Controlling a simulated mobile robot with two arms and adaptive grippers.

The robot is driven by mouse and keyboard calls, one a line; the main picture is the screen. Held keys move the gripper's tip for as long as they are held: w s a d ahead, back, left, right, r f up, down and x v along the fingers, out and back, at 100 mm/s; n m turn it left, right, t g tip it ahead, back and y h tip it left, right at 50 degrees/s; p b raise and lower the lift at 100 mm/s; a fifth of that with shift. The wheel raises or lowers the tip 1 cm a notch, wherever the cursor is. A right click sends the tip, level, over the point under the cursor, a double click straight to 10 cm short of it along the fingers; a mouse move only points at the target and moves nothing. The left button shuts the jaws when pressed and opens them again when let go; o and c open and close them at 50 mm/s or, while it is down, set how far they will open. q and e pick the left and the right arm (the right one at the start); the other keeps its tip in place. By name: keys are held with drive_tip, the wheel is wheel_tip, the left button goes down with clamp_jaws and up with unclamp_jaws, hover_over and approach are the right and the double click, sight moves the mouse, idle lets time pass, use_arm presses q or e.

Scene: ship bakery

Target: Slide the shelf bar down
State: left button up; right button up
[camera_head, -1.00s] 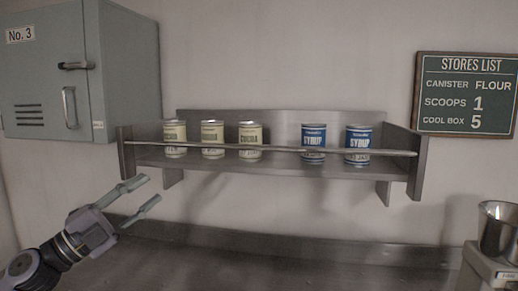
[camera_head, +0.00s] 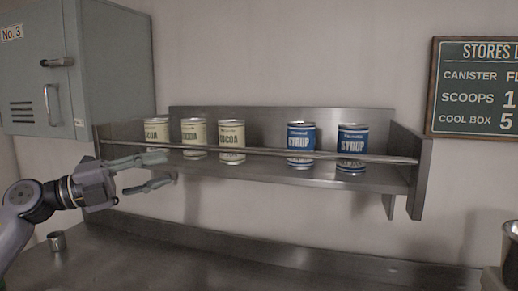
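The shelf bar (camera_head: 270,152) is a thin metal rail running across the front of the metal wall shelf (camera_head: 350,179), in front of the cans. Behind it stand three cream cocoa cans (camera_head: 231,140) on the left and two blue syrup cans (camera_head: 300,140) on the right, all upright. My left gripper (camera_head: 158,172) is open and empty at the left part of the shelf. Its upper finger overlaps the left part of the bar in the picture; I cannot tell whether it touches. My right gripper is not in view.
A grey locker (camera_head: 75,75) marked No. 3 hangs at the upper left. A small metal cup (camera_head: 57,241) stands on the metal counter (camera_head: 200,265) at left. A stores list board (camera_head: 475,88) hangs at right. The counter's middle looks clear.

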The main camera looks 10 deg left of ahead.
sight(226, 151)
use_arm(q)
drive_tip(key=p+x, duration=0.2)
drive_tip(key=x, duration=0.3)
drive_tip(key=p+x, duration=0.3)
drive_tip(key=x, duration=0.2)
drive_tip(key=p+x, duration=0.2)
drive_tip(key=x, duration=0.3)
drive_tip(key=shift+r, duration=0.4)
drive_tip(key=shift+w+d+p, duration=0.25)
drive_tip(key=shift+d+p, duration=0.05)
drive_tip(key=shift+p, duration=0.05)
drive_tip(key=shift+w+d, duration=0.2)
drive_tip(key=shift+d, duration=0.1)
drive_tip(key=shift+c, duration=0.2)
drive_tip(key=c, duration=0.4)
clamp_jaws()
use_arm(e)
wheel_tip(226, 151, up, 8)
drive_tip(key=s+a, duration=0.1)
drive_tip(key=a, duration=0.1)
